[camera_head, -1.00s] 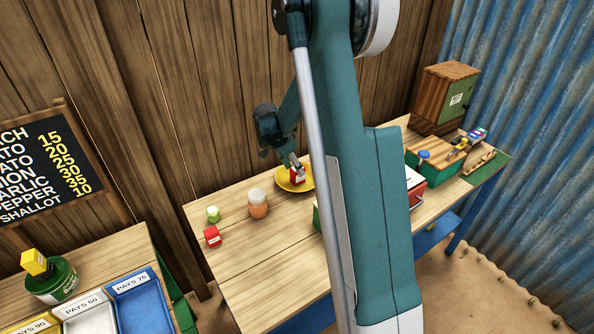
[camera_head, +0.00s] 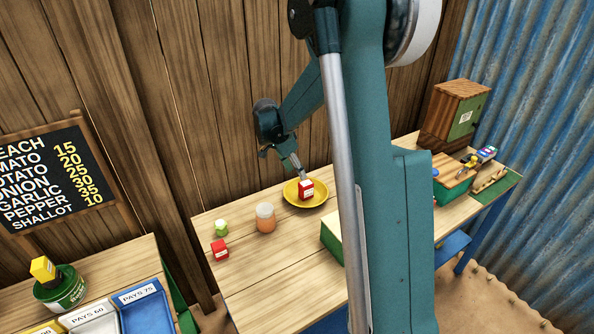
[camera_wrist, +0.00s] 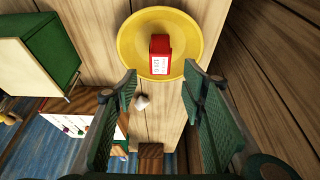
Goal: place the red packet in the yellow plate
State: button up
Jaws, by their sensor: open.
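The red packet (camera_head: 306,187) with a white label stands in the yellow plate (camera_head: 290,197) on the wooden table. In the wrist view the packet (camera_wrist: 160,54) is inside the rim of the plate (camera_wrist: 130,43), near its lower edge. My gripper (camera_head: 295,165) is just above and behind the packet in the head view. In the wrist view its two green fingers (camera_wrist: 160,84) are spread apart with nothing between them, and the packet lies beyond the fingertips.
An orange jar (camera_head: 265,219), a small green item (camera_head: 221,228) and another red box (camera_head: 220,249) stand left of the plate. A green box (camera_head: 332,238) is to the right, partly hidden by my arm. A plank wall (camera_head: 225,120) rises close behind.

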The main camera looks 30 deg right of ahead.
dwell(0.4)
jog(key=s+a+r+n+t+y, duration=0.2)
jog(key=s+a+r+n+t, duration=0.2)
jog(key=s+a+r+n, duration=0.8)
jog(key=s+a+r+n+t+y, duration=0.1)
jog(key=s+a+n, duration=0.2)
jog(key=s+a, duration=0.4)
jog(key=s+a+r+n+t+y, duration=0.1)
jog(key=s+a, duration=0.7)
jog(key=s, duration=0.8)
jog(key=shift+a+r+n+t, duration=0.15)
jog(key=shift+r+n+t, duration=0.45)
jog(key=shift+n, duration=0.4)
